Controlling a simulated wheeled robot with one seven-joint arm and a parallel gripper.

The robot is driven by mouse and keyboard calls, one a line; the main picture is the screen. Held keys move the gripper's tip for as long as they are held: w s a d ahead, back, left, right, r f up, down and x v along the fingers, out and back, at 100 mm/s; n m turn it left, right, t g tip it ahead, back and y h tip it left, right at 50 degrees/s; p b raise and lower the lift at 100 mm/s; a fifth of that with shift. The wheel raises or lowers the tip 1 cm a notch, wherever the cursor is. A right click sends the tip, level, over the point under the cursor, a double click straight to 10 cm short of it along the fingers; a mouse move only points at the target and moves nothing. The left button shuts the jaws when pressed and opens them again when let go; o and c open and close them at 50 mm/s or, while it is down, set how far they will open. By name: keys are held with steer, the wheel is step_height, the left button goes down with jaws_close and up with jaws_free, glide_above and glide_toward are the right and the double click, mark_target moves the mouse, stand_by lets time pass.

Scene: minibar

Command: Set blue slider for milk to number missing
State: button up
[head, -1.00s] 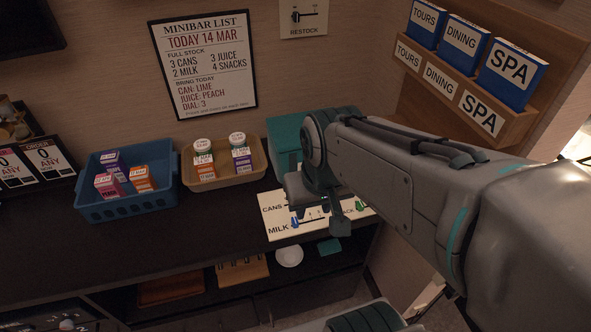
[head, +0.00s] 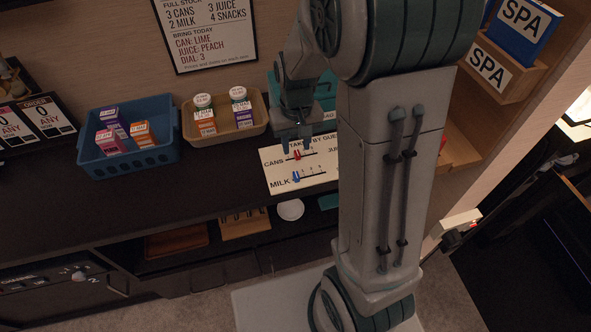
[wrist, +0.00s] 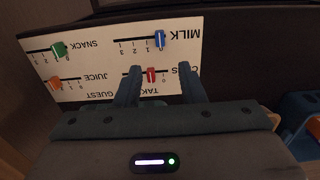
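The slider board (head: 322,178) lies on the dark counter. My gripper (wrist: 162,78) is open, fingers pointing at the board. The red cans slider (wrist: 151,75) shows between its fingers, and the blue slider lies beyond the fingertips. In the head view my gripper (head: 298,142) is over the board's back edge. The minibar list (head: 208,35) hangs on the wall and reads 2 MILK.
A blue crate (head: 128,166) holds several cartons. A teal box (head: 324,96) stands behind the board, partly hidden by my arm. Green (wrist: 58,50) and orange (wrist: 55,83) sliders share the board. Bare counter lies left of it.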

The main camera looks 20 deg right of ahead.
mark_target(296, 175)
step_height(296, 175, down, 12)
steer(key=shift+f, duration=0.15)
stand_by(0.4)
jaws_close()
